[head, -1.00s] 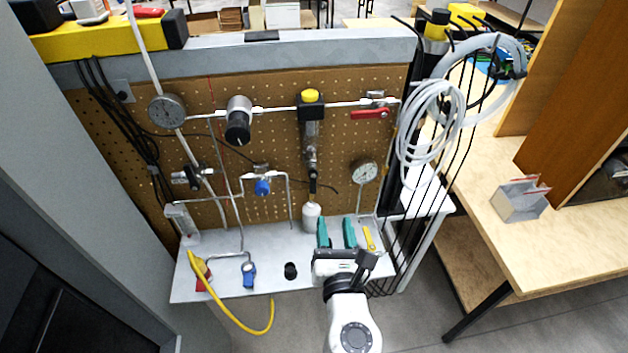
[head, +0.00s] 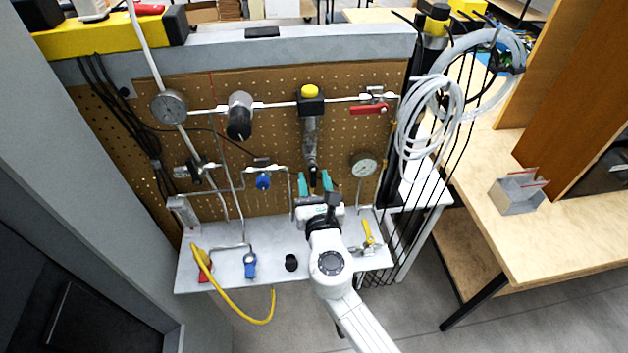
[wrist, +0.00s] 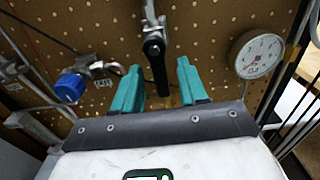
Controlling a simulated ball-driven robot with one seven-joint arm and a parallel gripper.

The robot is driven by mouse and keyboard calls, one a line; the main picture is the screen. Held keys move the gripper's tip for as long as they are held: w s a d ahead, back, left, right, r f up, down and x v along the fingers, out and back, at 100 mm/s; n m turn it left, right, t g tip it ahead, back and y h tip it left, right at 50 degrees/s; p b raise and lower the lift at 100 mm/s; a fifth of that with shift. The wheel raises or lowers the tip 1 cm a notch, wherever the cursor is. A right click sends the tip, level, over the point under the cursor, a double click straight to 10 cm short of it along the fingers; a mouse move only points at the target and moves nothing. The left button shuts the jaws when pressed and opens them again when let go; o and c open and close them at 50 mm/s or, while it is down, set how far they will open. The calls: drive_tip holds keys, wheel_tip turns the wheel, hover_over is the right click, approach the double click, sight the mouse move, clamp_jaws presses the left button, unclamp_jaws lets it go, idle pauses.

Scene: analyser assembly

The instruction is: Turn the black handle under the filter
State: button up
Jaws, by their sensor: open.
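The filter (head: 311,140) hangs on the pegboard as a grey cylinder with a black and yellow top. The black handle (wrist: 155,60) hangs below a metal fitting and points downward in the wrist view. My gripper (wrist: 158,78) is open, with one teal finger on each side of the handle's lower part as seen there. I cannot tell how deep the handle sits between the fingers. In the head view my gripper (head: 315,184) is just below the filter, and the handle is largely hidden there.
A blue-knobbed valve (head: 263,182) is left of my gripper and a dial gauge (head: 363,166) is right. A red-handled valve (head: 370,109) sits above right. The grey shelf (head: 215,260) below carries a black knob (head: 291,262) and a yellow-handled valve (head: 368,232).

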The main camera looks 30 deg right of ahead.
clamp_jaws()
idle(0.5)
drive_tip(key=shift+w, duration=0.1)
drive_tip(key=shift+w+a+r+m+b, duration=0.15)
drive_tip(key=shift+a+r+m+b, duration=0.3)
drive_tip(key=shift+m+b, duration=1.9)
drive_tip(key=shift+w+a+r+m+b, duration=0.1)
drive_tip(key=shift+a+r+m+b, duration=0.7)
drive_tip(key=shift+m, duration=2.85)
drive_tip(key=shift+w+a+r+m+b, duration=0.15)
drive_tip(key=shift+m+b, duration=1.85)
drive_tip(key=shift+m, duration=1)
